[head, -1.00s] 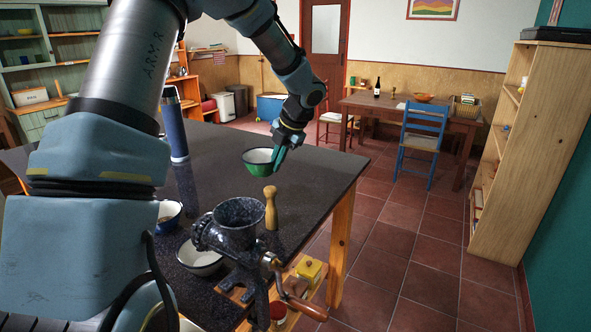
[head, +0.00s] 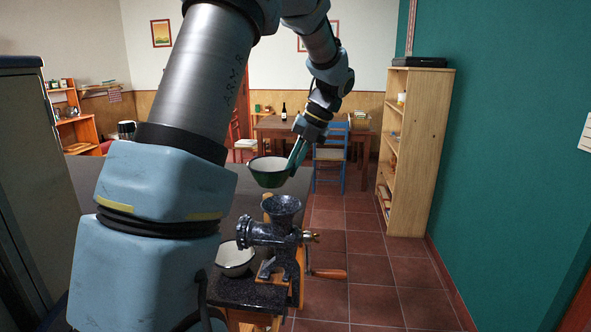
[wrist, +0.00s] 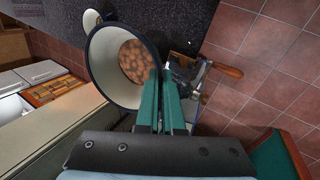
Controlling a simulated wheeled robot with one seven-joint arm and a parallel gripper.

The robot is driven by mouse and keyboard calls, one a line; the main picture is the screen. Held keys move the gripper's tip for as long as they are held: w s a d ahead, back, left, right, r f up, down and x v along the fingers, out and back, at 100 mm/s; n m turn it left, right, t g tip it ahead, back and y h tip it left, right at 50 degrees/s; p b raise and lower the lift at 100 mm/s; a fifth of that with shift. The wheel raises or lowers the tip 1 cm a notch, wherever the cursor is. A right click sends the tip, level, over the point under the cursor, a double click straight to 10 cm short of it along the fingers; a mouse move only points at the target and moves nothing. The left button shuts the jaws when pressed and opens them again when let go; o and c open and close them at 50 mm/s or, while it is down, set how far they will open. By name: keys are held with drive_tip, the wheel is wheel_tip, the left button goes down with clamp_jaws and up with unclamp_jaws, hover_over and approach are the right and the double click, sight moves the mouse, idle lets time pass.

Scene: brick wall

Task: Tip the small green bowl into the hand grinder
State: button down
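The small green bowl (head: 268,179) is held upright by its right rim in my gripper (head: 296,158). In the wrist view the bowl's white inside (wrist: 101,66) shows, with brown round pieces (wrist: 136,62) at its bottom. The teal fingers (wrist: 163,95) are closed on the rim. The speckled dark hand grinder (head: 268,235) is clamped at the counter's edge, its open hopper (head: 283,206) facing up. In the head view the bowl appears just above and a little left of the hopper; the depth gap is unclear. Part of the grinder and its crank shows in the wrist view.
A white bowl (head: 233,262) stands on the dark counter (head: 235,212) left of the grinder. The wooden crank handle (head: 329,274) sticks out right over the tiled floor. A tall shelf (head: 412,150) stands by the green wall. A blue chair (head: 331,160) and table are farther back.

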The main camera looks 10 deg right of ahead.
drive_tip(key=t, duration=0.1)
drive_tip(key=s+f+t+b, duration=0.1)
drive_tip(key=t, duration=0.1)
drive_tip(key=shift+s+d+n+t+y, duration=0.2)
drive_tip(key=shift+n+t+y, duration=0.1)
drive_tip(key=shift+y, duration=0.1)
drive_tip(key=shift+s+d+f+n+t+y+b, duration=0.1)
drive_tip(key=shift+s+f+n+t+y+b, duration=0.5)
drive_tip(key=shift+b, duration=2.15)
drive_tip(key=shift+s+d+r+m+t+b, duration=0.2)
drive_tip(key=shift+t+b, duration=0.95)
drive_tip(key=shift+b, duration=1.65)
drive_tip(key=shift+s+a+f+n+t+y+b, duration=0.25)
drive_tip(key=shift+t+b, duration=0.6)
drive_tip(key=shift+b, duration=1.9)
drive_tip(key=shift+s+d+r+n+t+y+b, duration=0.3)
drive_tip(key=shift+t+b, duration=0.45)
drive_tip(key=shift+b, duration=0.65)
drive_tip(key=shift+s+r+n+t+y+b, duration=0.1)
drive_tip(key=shift+s+n+t+y+b, duration=0.3)
drive_tip(key=shift+t+b, duration=0.7)
drive_tip(key=b, duration=0.3)
drive_tip(key=shift+s+r+t+y, duration=0.1)
drive_tip(key=shift+r+t+y, duration=0.05)
drive_tip(key=shift+t+y, duration=0.2)
